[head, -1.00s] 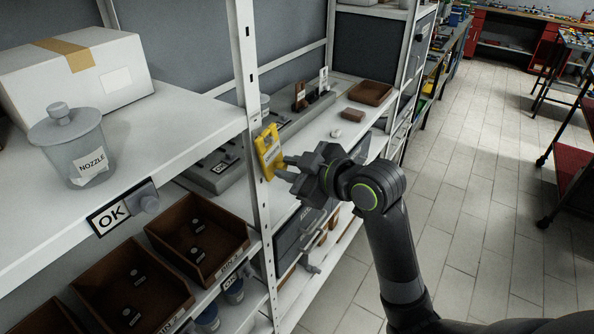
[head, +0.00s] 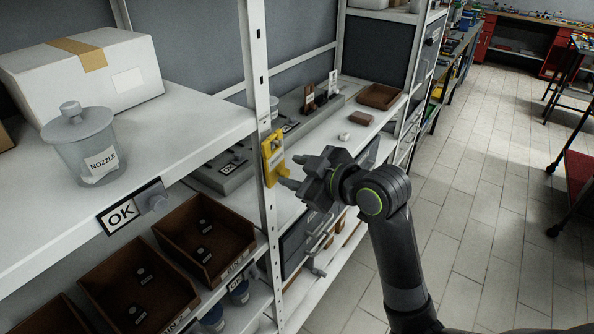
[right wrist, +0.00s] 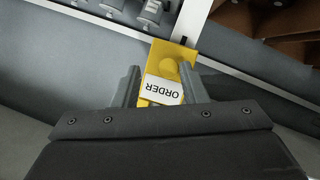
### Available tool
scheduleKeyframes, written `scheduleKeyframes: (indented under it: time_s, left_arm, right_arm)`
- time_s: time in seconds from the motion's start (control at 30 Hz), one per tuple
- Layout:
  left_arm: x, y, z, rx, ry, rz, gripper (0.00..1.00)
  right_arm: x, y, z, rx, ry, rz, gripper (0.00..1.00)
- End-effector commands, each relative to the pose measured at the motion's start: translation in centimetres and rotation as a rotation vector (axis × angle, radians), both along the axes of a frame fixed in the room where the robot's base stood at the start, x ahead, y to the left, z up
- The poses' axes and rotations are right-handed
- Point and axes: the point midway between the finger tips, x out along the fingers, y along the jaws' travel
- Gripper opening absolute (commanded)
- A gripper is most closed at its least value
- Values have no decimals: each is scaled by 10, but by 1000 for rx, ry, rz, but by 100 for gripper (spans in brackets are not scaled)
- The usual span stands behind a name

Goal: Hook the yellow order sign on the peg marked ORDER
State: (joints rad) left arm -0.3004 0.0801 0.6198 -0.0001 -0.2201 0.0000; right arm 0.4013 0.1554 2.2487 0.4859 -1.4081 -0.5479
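A yellow plate with a white ORDER label and a round yellow peg (right wrist: 168,68) is at the shelf's upright post. In the head view this yellow piece (head: 271,166) is on the post's right side. I cannot tell whether it is one piece or a sign hung over a peg plate. My right gripper (head: 292,171) is just right of it, fingers apart and pointing at it. In the right wrist view its fingers (right wrist: 158,88) stand on either side of the label, which reads upside down. I see nothing held clear of the post. My left gripper is not in view.
The white upright post (head: 258,90) stands between two shelf bays. Left are a NOZZLE jar (head: 82,145), a box (head: 85,75), an OK sign (head: 122,216) and brown bins (head: 204,240).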

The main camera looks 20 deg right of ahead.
Motion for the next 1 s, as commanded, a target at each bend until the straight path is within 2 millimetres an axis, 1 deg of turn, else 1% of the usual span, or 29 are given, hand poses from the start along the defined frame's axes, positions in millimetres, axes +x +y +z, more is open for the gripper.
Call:
scheduleKeyframes:
  time_s: [0.3, 0.4, 0.47, 0.53, 0.73, 0.9, 1.0]
  left_arm:
    - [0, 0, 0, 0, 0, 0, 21]
    - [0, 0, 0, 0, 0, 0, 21]
    - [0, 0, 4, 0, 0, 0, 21]
    - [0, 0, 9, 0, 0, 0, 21]
    - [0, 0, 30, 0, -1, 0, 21]
    - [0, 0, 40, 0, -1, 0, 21]
    - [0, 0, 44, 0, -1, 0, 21]
  right_arm:
    - [0, 0, 0, -1, 1, 0, 45]
    - [-2, -2, 3, -2, -1, -1, 45]
    - [-6, -5, 7, -3, 0, -2, 45]
    - [-12, -11, 13, -6, 0, -2, 45]
    - [-41, -33, 16, -7, 4, -3, 45]
    - [-61, -48, 17, -6, 3, -1, 45]
    - [-69, -55, 17, -5, 3, -2, 45]
